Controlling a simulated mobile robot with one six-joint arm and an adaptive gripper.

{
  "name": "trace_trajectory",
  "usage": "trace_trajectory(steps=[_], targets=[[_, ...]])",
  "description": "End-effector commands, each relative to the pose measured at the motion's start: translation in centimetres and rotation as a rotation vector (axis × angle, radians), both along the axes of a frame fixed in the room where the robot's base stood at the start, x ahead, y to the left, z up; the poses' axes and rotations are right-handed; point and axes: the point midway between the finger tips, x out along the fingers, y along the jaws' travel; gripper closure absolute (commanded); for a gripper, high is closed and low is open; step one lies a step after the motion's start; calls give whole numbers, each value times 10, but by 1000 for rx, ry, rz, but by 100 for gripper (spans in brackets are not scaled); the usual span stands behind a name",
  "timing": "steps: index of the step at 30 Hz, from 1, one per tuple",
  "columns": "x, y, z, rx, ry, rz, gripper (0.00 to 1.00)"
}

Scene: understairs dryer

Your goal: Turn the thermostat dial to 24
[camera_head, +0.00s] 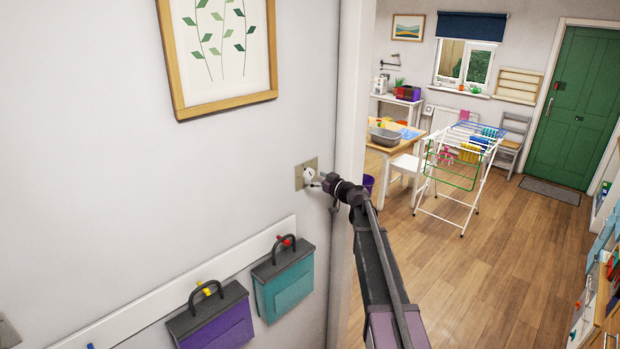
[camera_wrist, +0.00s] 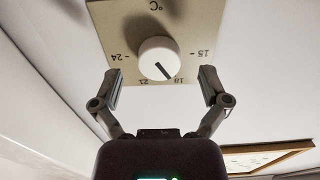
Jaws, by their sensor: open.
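The thermostat dial (camera_wrist: 158,58) is a white round knob with a black pointer line, on a beige plate (camera_wrist: 112,20) on the wall. In the wrist view the plate appears upside down, with 24 at left, 21 and 18 below, and 15 at right. The pointer aims between 21 and 18, nearer 18. My gripper (camera_wrist: 160,72) is open, with one finger on each side of the dial and gaps between. In the head view the plate (camera_head: 299,183) and dial (camera_head: 309,174) are partly covered by my gripper (camera_head: 320,180).
A framed leaf print (camera_head: 222,50) hangs above left. A purple bag (camera_head: 212,318) and a teal bag (camera_head: 284,284) hang on a white rail below. A white door frame (camera_head: 350,110) stands just right of the plate. Beyond are a drying rack (camera_head: 455,165) and open wooden floor.

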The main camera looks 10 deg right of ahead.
Motion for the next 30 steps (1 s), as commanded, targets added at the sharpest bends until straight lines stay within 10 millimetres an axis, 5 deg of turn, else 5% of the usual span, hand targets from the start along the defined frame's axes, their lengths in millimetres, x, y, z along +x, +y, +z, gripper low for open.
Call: trace_trajectory(steps=[16, 25, 27, 30], targets=[[12, 9, 0, 0, 0, 0, 5], [12, 9, 0, 0, 0, 0, 88], [10, 24, 0, 0, 0, 6, 88], [11, 14, 0, 0, 0, 4, 88]])
